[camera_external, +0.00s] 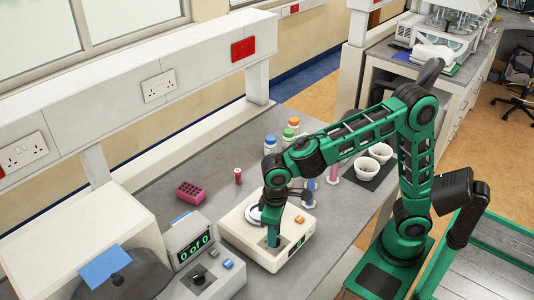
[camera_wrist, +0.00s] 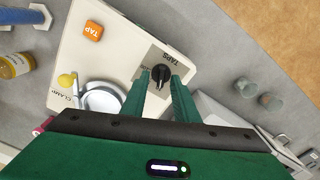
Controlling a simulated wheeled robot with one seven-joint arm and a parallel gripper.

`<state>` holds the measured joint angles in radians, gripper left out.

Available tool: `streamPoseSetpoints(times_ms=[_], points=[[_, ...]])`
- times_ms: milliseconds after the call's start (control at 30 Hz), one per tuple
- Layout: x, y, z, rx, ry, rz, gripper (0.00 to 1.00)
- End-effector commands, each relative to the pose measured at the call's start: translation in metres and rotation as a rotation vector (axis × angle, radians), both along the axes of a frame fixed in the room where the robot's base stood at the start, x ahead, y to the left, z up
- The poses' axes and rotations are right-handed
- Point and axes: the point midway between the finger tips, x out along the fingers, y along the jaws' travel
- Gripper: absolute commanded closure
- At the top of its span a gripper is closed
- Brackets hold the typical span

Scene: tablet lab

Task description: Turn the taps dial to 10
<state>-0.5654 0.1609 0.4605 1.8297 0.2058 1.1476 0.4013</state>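The cream tap machine (camera_external: 237,231) sits on the grey bench and also fills the middle of the wrist view (camera_wrist: 110,50). Its black taps dial (camera_wrist: 161,74) sits on a grey panel marked TAPS, its pointer towards the bottom of the wrist view. The dial's numbers are not readable. My gripper (camera_external: 273,240) points down over this panel. In the wrist view, my gripper's green fingers (camera_wrist: 161,82) are apart on either side of the dial, with gaps showing; I cannot tell how far above it they are. The dial is hidden in the external view.
A pink rack (camera_external: 190,193) and several bottles (camera_external: 270,145) stand behind.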

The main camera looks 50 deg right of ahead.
Motion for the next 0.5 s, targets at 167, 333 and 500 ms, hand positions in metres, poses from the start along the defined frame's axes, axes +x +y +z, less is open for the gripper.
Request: streamPoseSetpoints(times_ms=[167,333,500], points=[[-0.001,0.0,-0.001,-0.002,0.002,0.003,0.73],[-0.001,0.0,0.01,-0.001,0.002,0.004,0.73],[-0.001,0.001,0.039,0.001,-0.001,0.003,0.73]])
